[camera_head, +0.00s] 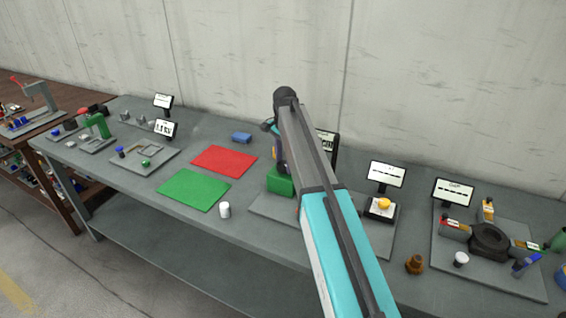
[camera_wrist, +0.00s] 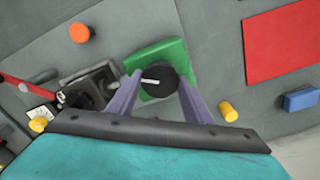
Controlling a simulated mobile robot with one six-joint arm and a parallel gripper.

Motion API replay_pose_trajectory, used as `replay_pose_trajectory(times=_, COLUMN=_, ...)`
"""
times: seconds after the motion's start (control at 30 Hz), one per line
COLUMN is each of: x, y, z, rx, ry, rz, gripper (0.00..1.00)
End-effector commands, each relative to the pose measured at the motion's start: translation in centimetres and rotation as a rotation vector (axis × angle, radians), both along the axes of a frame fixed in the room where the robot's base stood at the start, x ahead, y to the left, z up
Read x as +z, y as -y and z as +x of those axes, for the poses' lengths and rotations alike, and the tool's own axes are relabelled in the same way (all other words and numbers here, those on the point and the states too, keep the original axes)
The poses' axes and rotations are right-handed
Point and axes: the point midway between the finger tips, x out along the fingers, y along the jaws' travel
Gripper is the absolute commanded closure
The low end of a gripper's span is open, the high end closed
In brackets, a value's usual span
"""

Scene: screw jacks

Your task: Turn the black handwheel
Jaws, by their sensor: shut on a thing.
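The black handwheel (camera_wrist: 158,78) shows in the wrist view as a dark round knob with a white mark on its top. It sits over a green block (camera_wrist: 172,52), which also shows in the head view (camera_head: 281,183). My gripper (camera_wrist: 159,80) has one purple finger on each side of the handwheel and is shut on it. In the head view my own arm hides the handwheel and most of the gripper.
A red mat (camera_head: 224,161), a green mat (camera_head: 193,190), a white cylinder (camera_head: 225,210) and a blue block (camera_head: 241,138) lie left of the green block. A display (camera_head: 327,143) stands behind it. Another display (camera_head: 386,174) and a brown bolt-like part (camera_head: 415,264) are to the right.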

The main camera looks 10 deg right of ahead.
Motion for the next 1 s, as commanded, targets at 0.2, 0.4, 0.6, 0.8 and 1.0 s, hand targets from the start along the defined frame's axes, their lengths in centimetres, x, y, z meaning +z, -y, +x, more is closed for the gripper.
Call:
replay_pose_trajectory(times=0.2, x=0.45, y=-0.01, z=0.41, rx=-0.017, ry=0.013, rz=0.0, gripper=0.77)
replay_pose_trajectory(times=0.4, x=0.46, y=-0.03, z=0.42, rx=-0.016, ry=0.013, rz=0.0, gripper=0.77)
replay_pose_trajectory(times=0.6, x=0.38, y=-0.03, z=0.34, rx=-0.015, ry=0.011, rz=0.001, gripper=0.36)
replay_pose_trajectory(times=0.8, x=0.19, y=-0.02, z=0.2, rx=-0.015, ry=0.006, rz=0.001, gripper=0.36)
replay_pose_trajectory(times=1.0, x=0.34, y=0.0, z=0.17, rx=-0.015, ry=0.005, rz=0.0, gripper=0.36)
